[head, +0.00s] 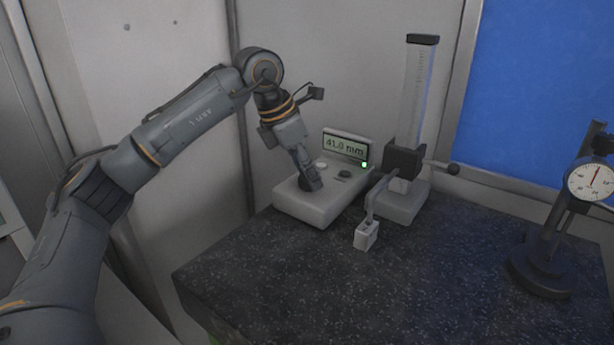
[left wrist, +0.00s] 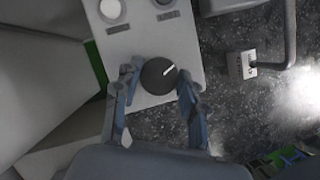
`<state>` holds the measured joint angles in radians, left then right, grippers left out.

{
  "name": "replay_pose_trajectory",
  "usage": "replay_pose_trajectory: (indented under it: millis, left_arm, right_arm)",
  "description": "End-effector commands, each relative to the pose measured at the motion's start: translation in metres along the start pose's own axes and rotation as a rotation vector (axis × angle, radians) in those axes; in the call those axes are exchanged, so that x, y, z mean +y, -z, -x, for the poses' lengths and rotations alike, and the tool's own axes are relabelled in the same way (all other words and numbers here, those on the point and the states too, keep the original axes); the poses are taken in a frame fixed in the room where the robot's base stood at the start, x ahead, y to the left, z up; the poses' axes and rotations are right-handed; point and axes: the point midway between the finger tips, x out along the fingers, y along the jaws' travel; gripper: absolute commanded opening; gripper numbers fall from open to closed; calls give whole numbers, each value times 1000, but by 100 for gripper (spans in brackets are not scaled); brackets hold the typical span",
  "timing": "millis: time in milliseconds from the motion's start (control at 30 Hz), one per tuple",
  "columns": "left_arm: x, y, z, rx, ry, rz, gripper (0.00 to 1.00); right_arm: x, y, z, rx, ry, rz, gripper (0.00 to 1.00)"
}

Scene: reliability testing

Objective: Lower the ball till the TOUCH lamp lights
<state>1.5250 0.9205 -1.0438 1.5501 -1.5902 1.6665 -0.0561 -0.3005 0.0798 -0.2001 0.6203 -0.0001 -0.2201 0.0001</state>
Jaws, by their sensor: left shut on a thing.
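My left gripper (head: 312,187) reaches down onto the front of the grey control box (head: 330,205). In the left wrist view its fingers (left wrist: 158,92) are shut on a black knob (left wrist: 157,76), whose white mark points up and right. The display (head: 345,146) reads 41.0 mm, and a small green light (head: 364,164) beside it is lit. A white round piece (head: 321,163) sits on the box top; its label is unreadable. The gauge's bent rod (head: 370,207) comes down at a small pale block (head: 366,236). I cannot make out the ball or tell which lamp is TOUCH.
A dial indicator (head: 591,181) on a black stand (head: 545,265) is at the right. The dark granite top (head: 440,285) is clear in front.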

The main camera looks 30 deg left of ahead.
Motion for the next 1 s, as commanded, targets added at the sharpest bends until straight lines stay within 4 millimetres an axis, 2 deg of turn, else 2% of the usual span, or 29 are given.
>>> replay_pose_trajectory:
  millis: [500,1000]
  left_arm:
    - [-3,0,-2,4,-158,383,10]
    - [-3,0,-1,4,-210,510,10]
  right_arm:
    - [0,-1,-16,0,0,0,0]
    - [0,-2,-19,0,0,0,0]
